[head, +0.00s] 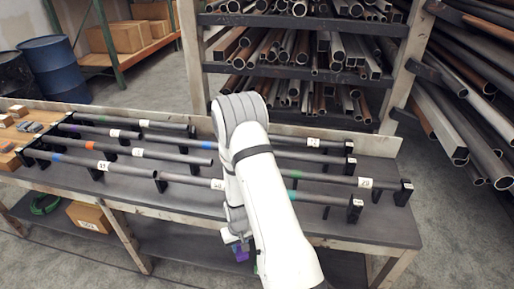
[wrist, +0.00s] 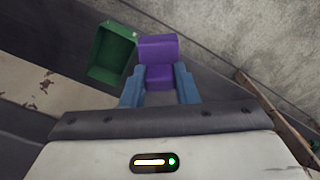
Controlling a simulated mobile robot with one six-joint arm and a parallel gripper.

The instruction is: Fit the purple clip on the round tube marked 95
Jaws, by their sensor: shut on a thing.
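The purple clip (wrist: 158,47) sits between the two blue fingers of my gripper (wrist: 159,84) in the wrist view. My gripper is shut on it. In the head view the clip (head: 241,254) shows as a small purple patch below my arm, in front of the bench's front edge and apart from the tubes. Several round tubes lie in rows on black holders on the bench, with small white number tags and coloured bands. One tag (head: 115,133) is on a rear left tube; the numbers are too small to tell surely which is 95. My arm hides the middle of the rows.
The bench (head: 390,226) has a bare right front part. Small parts (head: 30,127) lie on its left end. A cardboard box (head: 88,217) stands on the lower shelf. Racks of pipes stand behind. An open green bin (wrist: 112,56) is beside the clip in the wrist view.

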